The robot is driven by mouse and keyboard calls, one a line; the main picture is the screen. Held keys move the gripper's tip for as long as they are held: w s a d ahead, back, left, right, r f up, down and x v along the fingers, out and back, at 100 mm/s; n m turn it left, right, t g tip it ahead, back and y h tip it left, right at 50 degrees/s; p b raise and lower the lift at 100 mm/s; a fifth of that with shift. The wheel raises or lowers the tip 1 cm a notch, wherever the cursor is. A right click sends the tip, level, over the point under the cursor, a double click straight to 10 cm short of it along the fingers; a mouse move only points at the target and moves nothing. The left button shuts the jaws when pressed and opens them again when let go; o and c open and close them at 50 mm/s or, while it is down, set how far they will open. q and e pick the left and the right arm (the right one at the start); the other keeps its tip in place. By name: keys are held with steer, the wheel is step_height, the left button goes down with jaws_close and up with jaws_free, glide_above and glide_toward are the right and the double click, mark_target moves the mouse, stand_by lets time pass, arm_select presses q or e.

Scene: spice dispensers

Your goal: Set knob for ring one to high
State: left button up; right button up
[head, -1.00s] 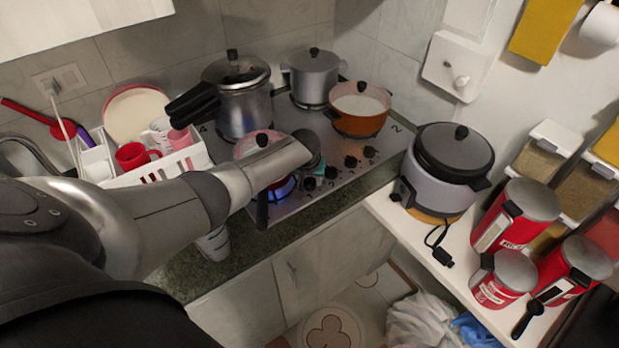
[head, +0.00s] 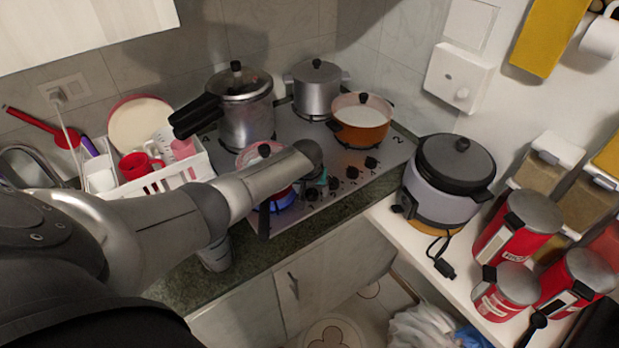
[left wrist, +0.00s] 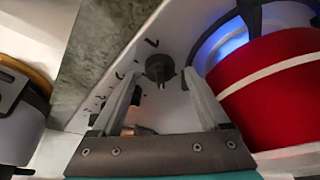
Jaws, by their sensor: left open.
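The stove (head: 290,130) has a row of black knobs along its front edge. In the left wrist view one black knob (left wrist: 160,67) sits close ahead, beside a printed mark that looks like a 1. My left gripper (left wrist: 161,78) is open, its two fingers on either side of the line to this knob; whether they touch it I cannot tell. In the head view my left wrist hangs over the stove's front, and its teal part (head: 318,178) shows near the knobs; the fingertips are hidden. A blue flame (head: 284,199) burns under the red pan (head: 262,153). My right gripper is out of view.
The red pan (left wrist: 275,90) is close to the right finger in the wrist view. A pressure cooker (head: 245,115), a steel pot (head: 317,88) and an orange pot (head: 361,125) stand on the stove. A rice cooker (head: 445,185) stands to the right.

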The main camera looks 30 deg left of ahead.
arm_select(q)
steer(key=p+v, duration=0.3)
steer(key=v, duration=1.1)
steer(key=shift+s+r+p, duration=0.15)
steer(key=shift+r+p, duration=0.15)
steer(key=shift+p, duration=0.1)
steer(key=shift+d, duration=0.1)
